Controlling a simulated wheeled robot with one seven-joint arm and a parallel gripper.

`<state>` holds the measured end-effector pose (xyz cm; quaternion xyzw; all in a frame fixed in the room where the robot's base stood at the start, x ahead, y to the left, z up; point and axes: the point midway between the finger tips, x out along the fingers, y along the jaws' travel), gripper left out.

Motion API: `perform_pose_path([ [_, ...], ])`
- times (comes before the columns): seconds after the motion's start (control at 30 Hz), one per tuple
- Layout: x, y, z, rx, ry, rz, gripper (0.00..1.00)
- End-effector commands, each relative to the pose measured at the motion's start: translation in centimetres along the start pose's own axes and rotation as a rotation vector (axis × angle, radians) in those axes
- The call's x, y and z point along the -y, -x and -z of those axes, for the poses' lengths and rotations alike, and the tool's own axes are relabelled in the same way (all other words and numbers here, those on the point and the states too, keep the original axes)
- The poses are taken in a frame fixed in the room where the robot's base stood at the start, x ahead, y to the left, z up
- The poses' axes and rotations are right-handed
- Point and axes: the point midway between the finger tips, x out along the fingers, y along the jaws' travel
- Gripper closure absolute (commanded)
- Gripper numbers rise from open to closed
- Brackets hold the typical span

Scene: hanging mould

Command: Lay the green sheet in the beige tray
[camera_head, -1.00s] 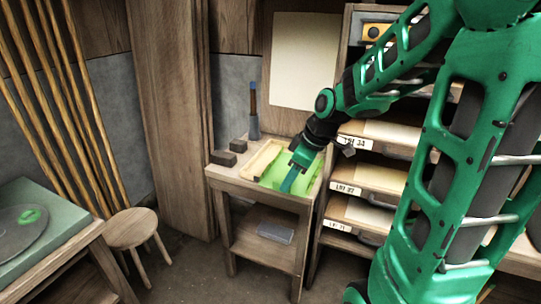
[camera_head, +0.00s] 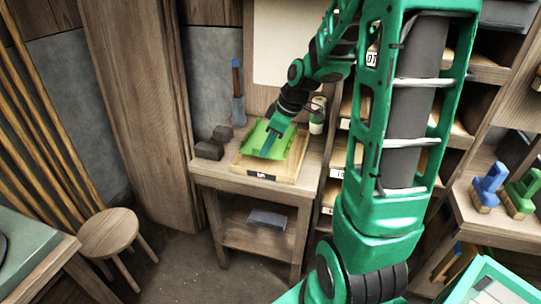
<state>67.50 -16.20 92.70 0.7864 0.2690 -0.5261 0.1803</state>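The green sheet (camera_head: 251,143) is at the beige tray (camera_head: 293,176) on the small wooden table. It covers much of the tray's inside and looks bent, with edges turned up. The tray's front rim and its dark label show. My gripper (camera_head: 266,151) reaches down from the upper right, with its teal fingers over the middle of the sheet. The fingertips are at the sheet, but I cannot see whether they pinch it. I also cannot tell whether the sheet lies flat on the tray floor.
Dark blocks (camera_head: 210,149) and a blue-grey tool (camera_head: 237,95) stand left of the tray. Shelves are at right, with brushes (camera_head: 488,187) on a bench. A stool (camera_head: 110,235) stands at left.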

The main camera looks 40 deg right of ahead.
Motion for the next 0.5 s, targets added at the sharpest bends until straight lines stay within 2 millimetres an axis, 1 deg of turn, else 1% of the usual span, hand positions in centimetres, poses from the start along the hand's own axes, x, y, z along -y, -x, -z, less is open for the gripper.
perform_pose_path([
  [0.03,-0.9,-0.6,-0.2,0.002,-0.003,0.002,1.00],
  [0.1,-2.0,-1.3,-0.5,0.002,-0.001,0.003,1.00],
  [0.3,-5.0,-2.9,-1.1,0.001,0.002,0.002,1.00],
  [0.4,-5.7,-3.4,-1.3,0.001,0.003,0.003,1.00],
  [0.5,-6.0,-3.6,-1.4,0.000,0.004,0.003,1.00],
])
